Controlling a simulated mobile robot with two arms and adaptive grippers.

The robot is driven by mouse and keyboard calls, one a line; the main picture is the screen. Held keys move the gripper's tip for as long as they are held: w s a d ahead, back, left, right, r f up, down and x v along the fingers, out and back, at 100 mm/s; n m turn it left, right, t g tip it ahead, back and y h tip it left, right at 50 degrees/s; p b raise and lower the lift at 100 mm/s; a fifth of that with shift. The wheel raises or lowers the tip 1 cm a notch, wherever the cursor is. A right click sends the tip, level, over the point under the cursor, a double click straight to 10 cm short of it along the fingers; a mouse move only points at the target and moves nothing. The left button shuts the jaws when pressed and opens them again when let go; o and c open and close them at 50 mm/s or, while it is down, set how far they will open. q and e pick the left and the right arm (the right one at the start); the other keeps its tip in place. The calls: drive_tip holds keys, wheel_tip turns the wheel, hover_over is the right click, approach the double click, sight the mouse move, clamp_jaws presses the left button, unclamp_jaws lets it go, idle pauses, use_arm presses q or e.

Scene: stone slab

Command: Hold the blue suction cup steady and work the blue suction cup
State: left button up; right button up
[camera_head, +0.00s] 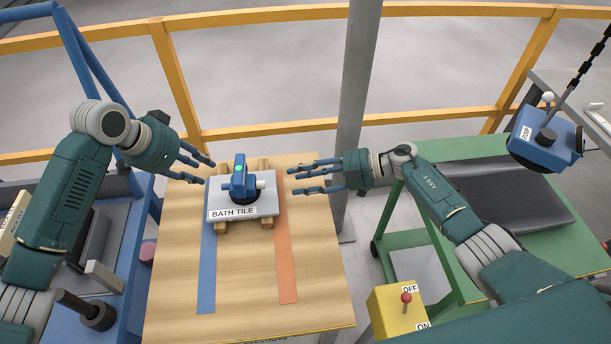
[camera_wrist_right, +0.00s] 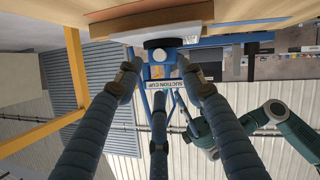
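The blue suction cup (camera_head: 240,180) stands on a white slab labelled "BATH TILE" (camera_head: 216,200), which rests on wooden strips on the table. It has a blue body with a green spot on top and a dark round base. My left gripper (camera_head: 203,171) is open just left of it, fingers pointing right. My right gripper (camera_head: 305,177) is open to its right, fingers pointing left and apart from it. In the right wrist view the suction cup (camera_wrist_right: 160,70) shows its "SUCTION CUP" label beyond my spread fingers (camera_wrist_right: 162,85). Nothing is between either gripper's fingers.
A blue strip (camera_head: 207,275) and an orange strip (camera_head: 286,265) run along the wooden table (camera_head: 245,310). A yellow switch box (camera_head: 400,310) stands at the front right. A blue box (camera_head: 545,140) hangs from a chain at right. A yellow rail (camera_head: 430,115) runs behind.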

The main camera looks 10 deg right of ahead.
sight(270, 192)
drive_tip(key=x, duration=1)
drive_tip(key=shift+w+r, duration=0.1)
drive_tip(key=shift+c, duration=0.3)
